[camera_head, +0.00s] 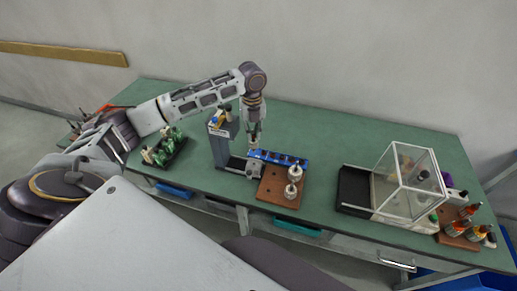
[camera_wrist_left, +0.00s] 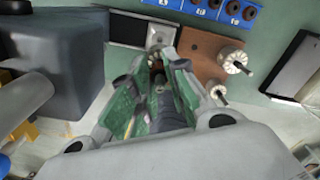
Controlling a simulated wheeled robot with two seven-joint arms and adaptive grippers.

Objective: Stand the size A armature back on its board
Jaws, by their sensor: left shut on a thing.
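My left gripper (camera_head: 254,146) points down over the left edge of the brown board (camera_head: 272,199). Two other pale armatures, a rear one (camera_head: 294,173) and a front one (camera_head: 290,191), stand on the board's right side. My right gripper is in neither view.
A blue strip with dark rings (camera_head: 285,159) lies behind the board. A grey machine (camera_head: 220,150) stands to the left. A black rack with green parts (camera_head: 166,149) is farther left. A clear box (camera_head: 409,180) and bottles (camera_head: 468,223) stand right. Green tabletop is free between board and box.

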